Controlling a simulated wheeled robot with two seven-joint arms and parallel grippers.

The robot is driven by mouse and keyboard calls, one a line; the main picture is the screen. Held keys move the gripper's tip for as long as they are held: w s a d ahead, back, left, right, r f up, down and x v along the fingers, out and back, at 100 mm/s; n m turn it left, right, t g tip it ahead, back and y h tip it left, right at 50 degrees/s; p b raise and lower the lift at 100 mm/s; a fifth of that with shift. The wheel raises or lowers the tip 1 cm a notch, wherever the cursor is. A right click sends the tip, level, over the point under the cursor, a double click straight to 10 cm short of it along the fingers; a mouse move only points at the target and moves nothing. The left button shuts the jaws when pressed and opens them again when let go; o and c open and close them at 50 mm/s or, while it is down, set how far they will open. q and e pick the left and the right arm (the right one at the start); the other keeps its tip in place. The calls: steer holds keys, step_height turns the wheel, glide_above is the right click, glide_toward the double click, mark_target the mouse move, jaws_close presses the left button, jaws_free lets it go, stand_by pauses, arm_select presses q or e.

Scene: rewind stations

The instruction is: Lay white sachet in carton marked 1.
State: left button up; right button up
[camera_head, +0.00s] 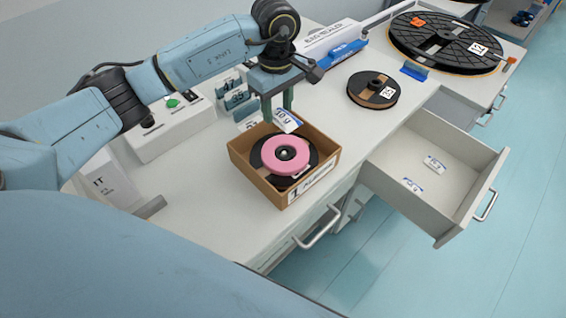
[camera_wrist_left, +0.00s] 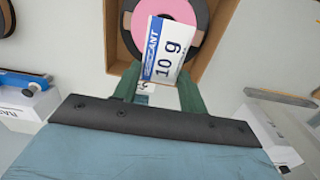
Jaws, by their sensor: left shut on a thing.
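The white sachet (camera_wrist_left: 165,48), with a blue band and "10 g" print, is held between the green fingers of my left gripper (camera_wrist_left: 158,85). In the head view my left gripper (camera_head: 278,112) points down at the back edge of the carton, and the sachet (camera_head: 287,121) shows at its fingertips. The open brown carton (camera_head: 262,187) has a label with "1" on its front. A reel with a pink roll (camera_head: 293,163) lies inside and fills most of it. The sachet overlaps the carton's back rim in view; its exact height is unclear. My right gripper is not in view.
An open drawer (camera_head: 398,208) at the right holds two small white sachets (camera_head: 434,164). A small black reel (camera_head: 373,90) and a large black reel (camera_head: 444,44) lie farther back. A control box with a green button (camera_head: 173,128) stands left of the carton.

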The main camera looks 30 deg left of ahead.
arm_select(q)
step_height(320, 180, down, 9)
steer(key=shift+f, duration=0.35)
steer(key=shift+f+b, duration=0.35)
steer(key=o, duration=0.9)
steer(key=shift+o, duration=0.2)
steer(key=shift+r+p, duration=0.55)
steer(key=shift+p, duration=0.05)
step_height(320, 180, up, 12)
steer(key=shift+f, duration=0.15)
